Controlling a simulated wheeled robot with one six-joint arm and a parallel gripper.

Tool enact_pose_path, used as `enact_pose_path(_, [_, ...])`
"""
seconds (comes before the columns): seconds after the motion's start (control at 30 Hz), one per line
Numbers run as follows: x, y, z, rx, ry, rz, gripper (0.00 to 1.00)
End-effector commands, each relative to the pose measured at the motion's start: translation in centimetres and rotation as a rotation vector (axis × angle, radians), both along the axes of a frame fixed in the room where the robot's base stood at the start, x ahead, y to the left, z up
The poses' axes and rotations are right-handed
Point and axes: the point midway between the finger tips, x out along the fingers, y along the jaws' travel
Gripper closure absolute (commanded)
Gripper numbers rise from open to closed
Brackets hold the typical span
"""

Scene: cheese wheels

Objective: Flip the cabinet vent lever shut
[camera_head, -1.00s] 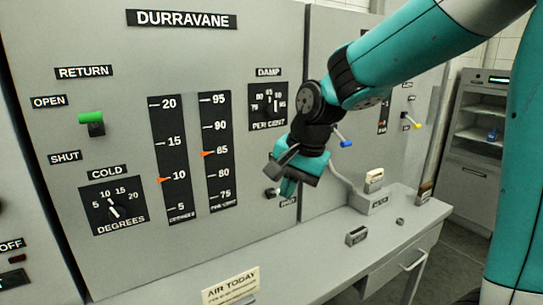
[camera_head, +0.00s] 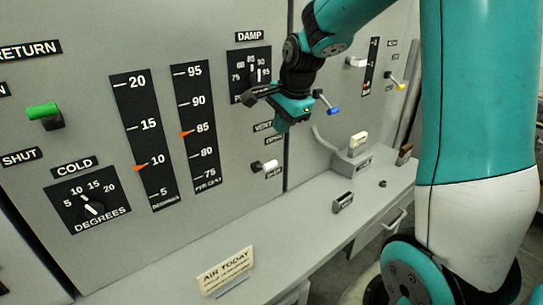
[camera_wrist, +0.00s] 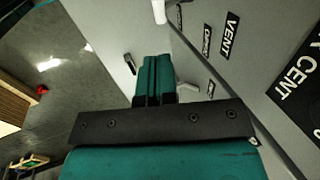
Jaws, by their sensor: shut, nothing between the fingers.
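The vent lever (camera_head: 268,165) is a small white handle on a dark mount, low on the big grey cabinet panel. Its handle end lies close above the lower label (camera_head: 273,173), below the VENT label (camera_head: 263,127). I cannot tell how far it is tipped. My gripper (camera_head: 283,126) is shut and empty, above and slightly right of the lever, apart from it. In the wrist view my closed teal fingers (camera_wrist: 154,70) point along the panel. The VENT label (camera_wrist: 231,35) is to their right, and a white handle end (camera_wrist: 159,10) shows at the top edge.
A blue-tipped lever (camera_head: 332,110) is just right of my gripper, and a yellow-tipped one (camera_head: 400,85) farther right. A green return lever (camera_head: 44,111) is at far left. Below runs a grey shelf (camera_head: 290,240) with a sign (camera_head: 226,270) and small blocks.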

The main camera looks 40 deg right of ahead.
Motion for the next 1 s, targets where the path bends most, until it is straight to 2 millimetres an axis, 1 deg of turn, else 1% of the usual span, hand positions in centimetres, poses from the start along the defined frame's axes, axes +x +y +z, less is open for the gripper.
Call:
enact_pose_path(0.3, [2.2, 0.3, -6.3, 0.001, 0.008, 0.005, 1.0])
enact_pose_path(0.5, [3.2, 0.4, -9.4, 0.0, 0.005, 0.004, 1.0])
enact_pose_path(0.7, [3.8, 0.3, -10.9, 0.0, 0.001, 0.004, 1.0])
enact_pose_path(1.0, [3.8, 0.3, -11.2, 0.0, 0.0, 0.004, 1.0])
